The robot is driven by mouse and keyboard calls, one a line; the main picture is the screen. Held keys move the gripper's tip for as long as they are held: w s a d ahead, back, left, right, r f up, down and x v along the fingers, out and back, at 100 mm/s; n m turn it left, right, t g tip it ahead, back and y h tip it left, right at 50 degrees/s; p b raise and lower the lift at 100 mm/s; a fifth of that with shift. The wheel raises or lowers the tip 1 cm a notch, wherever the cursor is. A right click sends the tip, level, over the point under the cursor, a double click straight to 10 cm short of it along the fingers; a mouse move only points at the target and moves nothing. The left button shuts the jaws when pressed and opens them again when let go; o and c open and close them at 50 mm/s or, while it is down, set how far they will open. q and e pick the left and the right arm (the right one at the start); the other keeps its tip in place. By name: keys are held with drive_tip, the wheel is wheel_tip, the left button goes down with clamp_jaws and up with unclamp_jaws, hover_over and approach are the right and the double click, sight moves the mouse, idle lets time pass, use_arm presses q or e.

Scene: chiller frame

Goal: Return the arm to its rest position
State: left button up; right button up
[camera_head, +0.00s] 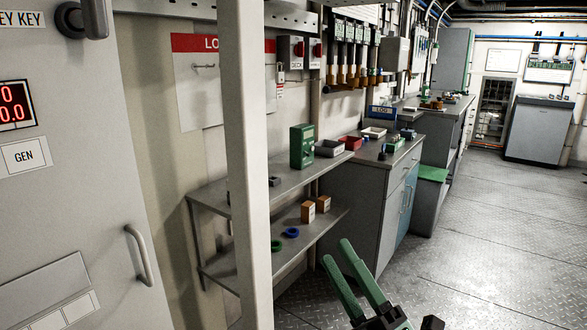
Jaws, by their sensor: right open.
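My right gripper (357,258) shows at the bottom of the head view, right of the pale upright post. Its two long green fingers point up and to the left, with a gap between them. It is open, and nothing shows between the fingers. Its dark body is cut off by the lower edge of the picture. It appears in front of the floor and the grey cabinet, apart from both as far as I can tell. My left gripper is not in view.
A pale post (245,160) stands close in front. A grey door with a handle (140,255) fills the left. Behind are a two-level shelf (205,197) with small boxes and rings, and a grey cabinet (352,190). The metal floor (480,240) at right is clear.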

drive_tip(key=s+d+f+m+g+h, duration=0.25)
drive_tip(key=f+m, duration=0.35)
drive_tip(key=f, duration=0.3)
drive_tip(key=s+d+f+m+g+h, duration=0.1)
drive_tip(key=s+d+f+m+h, duration=0.1)
drive_tip(key=f+m+h, duration=0.5)
drive_tip(key=s+d+f+m+g, duration=0.2)
drive_tip(key=f+m, duration=0.2)
drive_tip(key=f, duration=0.6)
drive_tip(key=s+d+f+m+g, duration=0.1)
drive_tip(key=s+f+m+g, duration=0.25)
drive_tip(key=s+f, duration=0.3)
use_arm(q)
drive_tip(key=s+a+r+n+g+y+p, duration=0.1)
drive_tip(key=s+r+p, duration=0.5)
drive_tip(key=p, duration=1.4)
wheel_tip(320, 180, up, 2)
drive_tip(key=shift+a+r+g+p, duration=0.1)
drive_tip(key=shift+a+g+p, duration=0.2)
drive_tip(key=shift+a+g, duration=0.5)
use_arm(e)
drive_tip(key=s+d+r+m+g+h, duration=0.1)
drive_tip(key=s+d+r+g, duration=0.1)
drive_tip(key=s+r, duration=0.3)
wheel_tip(320, 180, up, 3)
drive_tip(key=shift+s+d+f+m, duration=0.15)
drive_tip(key=shift+m, duration=0.2)
